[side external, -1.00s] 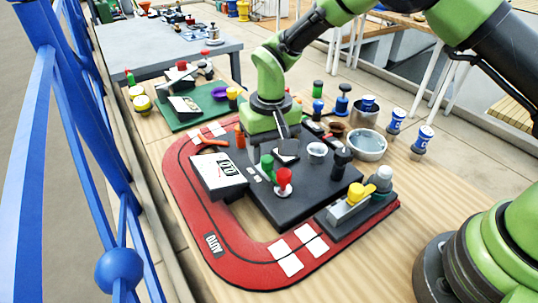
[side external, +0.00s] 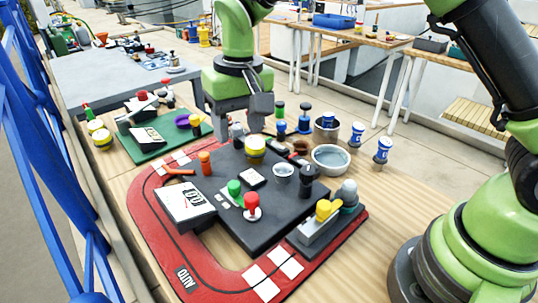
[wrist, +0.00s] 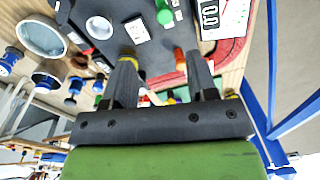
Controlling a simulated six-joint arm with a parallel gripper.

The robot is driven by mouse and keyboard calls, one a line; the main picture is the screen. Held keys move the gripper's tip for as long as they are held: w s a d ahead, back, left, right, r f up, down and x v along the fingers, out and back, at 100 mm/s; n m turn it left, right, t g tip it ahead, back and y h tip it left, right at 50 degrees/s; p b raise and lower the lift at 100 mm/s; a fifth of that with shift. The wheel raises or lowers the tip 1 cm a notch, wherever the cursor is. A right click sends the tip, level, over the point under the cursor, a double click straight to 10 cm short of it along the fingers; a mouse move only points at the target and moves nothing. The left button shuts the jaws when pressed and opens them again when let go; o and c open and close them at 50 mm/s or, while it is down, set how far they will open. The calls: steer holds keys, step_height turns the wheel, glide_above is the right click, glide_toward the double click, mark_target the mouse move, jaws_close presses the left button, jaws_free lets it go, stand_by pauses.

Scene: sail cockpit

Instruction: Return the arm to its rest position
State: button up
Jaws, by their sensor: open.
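My gripper (side external: 240,122) is raised over the far edge of a black console (side external: 285,225), fingers pointing down. In the wrist view, the two fingers (wrist: 162,58) stand apart with nothing gripped between them. A yellow-and-white round piece (side external: 255,146) stands on the console just below the gripper. My gripper looks clear of it, though the exact gap is hard to tell.
The console carries a red knob (side external: 252,203), a green knob (side external: 234,188) and a white meter box (side external: 186,204). A red track mat (side external: 215,262) surrounds it. A metal bowl (side external: 331,158) and blue-white cans (side external: 383,149) stand right. A blue railing (side external: 62,170) runs along the left.

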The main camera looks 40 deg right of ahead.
steer(key=s+d+r+m+t+y, duration=0.1)
steer(key=s+d+r+t, duration=0.15)
steer(key=s+r, duration=0.3)
steer(key=s+d+r+t, duration=0.1)
steer(key=s+d+r, duration=0.3)
steer(key=r, duration=0.3)
steer(key=s+d+m+t, duration=0.1)
steer(key=s+d+t, duration=0.2)
steer(key=s, duration=0.9)
steer(key=shift+s+r, duration=0.2)
